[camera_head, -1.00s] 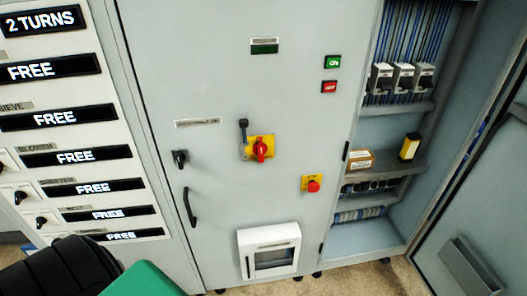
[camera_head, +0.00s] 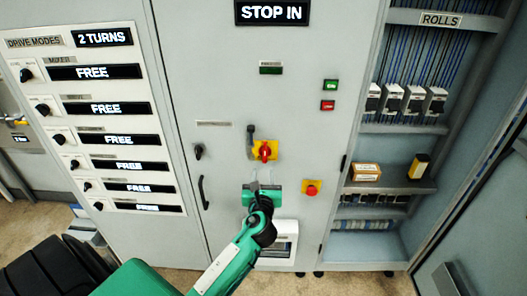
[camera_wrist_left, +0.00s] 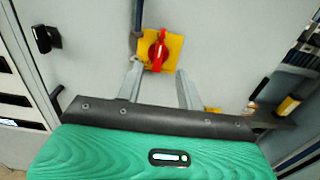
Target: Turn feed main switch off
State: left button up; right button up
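A red rotary switch (camera_head: 265,151) sits on a yellow plate on the grey cabinet door. A dark lever with a grey bracket (camera_head: 251,130) is at the plate's upper left. My left gripper (camera_head: 264,178) is just below the switch in the head view, fingers pointing toward it. In the left wrist view its two fingers (camera_wrist_left: 160,84) are apart with nothing between them. The red switch (camera_wrist_left: 157,51) shows beyond the fingertips, roughly centred between them, its handle near upright. The gripper looks apart from it. My right gripper is not in view.
The same door has a black knob (camera_head: 199,151), a black handle (camera_head: 204,192), a red stop button (camera_head: 312,189), and green (camera_head: 330,85) and red (camera_head: 328,105) push buttons. A "STOP IN" display (camera_head: 272,12) is above. An open cabinet bay with shelves (camera_head: 405,129) is at right.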

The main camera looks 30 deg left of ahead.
aim_at(265, 151)
pick_arm(q)
jog(key=p+x, duration=0.2)
jog(key=x, duration=0.8)
jog(key=shift+w+a+p, duration=0.1)
jog(key=shift+w+p, duration=0.25)
jog(key=shift+w+a, duration=0.3)
jog(key=shift+w, duration=0.25)
jog(key=shift+c, duration=0.3)
jog(key=shift+f, duration=0.1)
grip_shut()
